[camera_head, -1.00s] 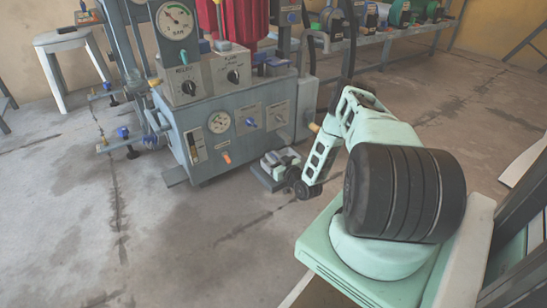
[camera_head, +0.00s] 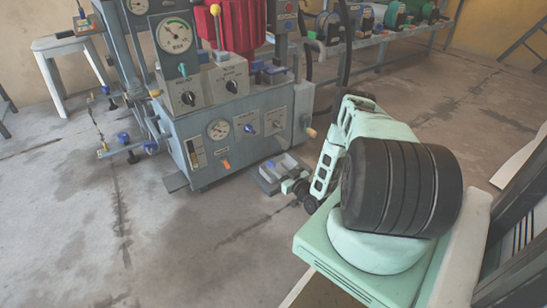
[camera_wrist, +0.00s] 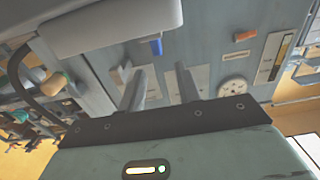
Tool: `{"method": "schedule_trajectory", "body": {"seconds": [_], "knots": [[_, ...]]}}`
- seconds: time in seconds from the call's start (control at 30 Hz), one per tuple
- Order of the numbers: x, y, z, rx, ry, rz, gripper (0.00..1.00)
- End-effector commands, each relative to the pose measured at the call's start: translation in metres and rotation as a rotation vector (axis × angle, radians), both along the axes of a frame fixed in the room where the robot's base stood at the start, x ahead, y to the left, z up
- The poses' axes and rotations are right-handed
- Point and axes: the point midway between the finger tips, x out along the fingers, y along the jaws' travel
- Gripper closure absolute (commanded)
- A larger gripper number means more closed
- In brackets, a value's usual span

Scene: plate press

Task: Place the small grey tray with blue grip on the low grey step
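A small grey tray (camera_head: 286,163) with a small blue grip (camera_head: 270,164) appears to rest on the low grey step (camera_head: 264,185) at the foot of the machine. The wrist view looks upside down; a large grey body (camera_wrist: 110,22), apparently the tray, fills its upper left, with the blue grip (camera_wrist: 156,47) at its edge. My gripper (camera_wrist: 160,72) is open, its two fingers apart with nothing visible between them. The fingers look clear of the blue grip. In the head view my gripper (camera_head: 290,186) is beside the step, low and to its right, partly hidden by my arm.
The grey machine (camera_head: 230,150) with gauges and knobs stands behind the step. Another blue-topped grey piece (camera_head: 268,75) sits on its upper ledge. A black hose (camera_head: 344,50) hangs at its right. The concrete floor in front is clear. A bench (camera_head: 400,45) stands behind.

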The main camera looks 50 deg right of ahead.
Motion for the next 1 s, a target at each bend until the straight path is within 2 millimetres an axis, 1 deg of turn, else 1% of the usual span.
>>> {"method": "schedule_trajectory", "body": {"seconds": [0.03, 0.1, 0.2, 0.33, 0.5, 1.0], "knots": [[-0.011, 0.003, 0.006, 0.003, 0.003, 0.0, 0.67], [-0.024, 0.006, 0.004, 0.003, 0.003, -0.001, 0.67], [-0.039, 0.01, 0.003, 0.001, 0.002, -0.001, 0.67], [-0.05, 0.012, 0.001, 0.0, 0.001, 0.001, 0.67], [-0.055, 0.013, 0.0, 0.0, -0.001, 0.0, 0.67], [-0.054, 0.013, 0.0, 0.0, -0.001, 0.0, 0.67]]}}
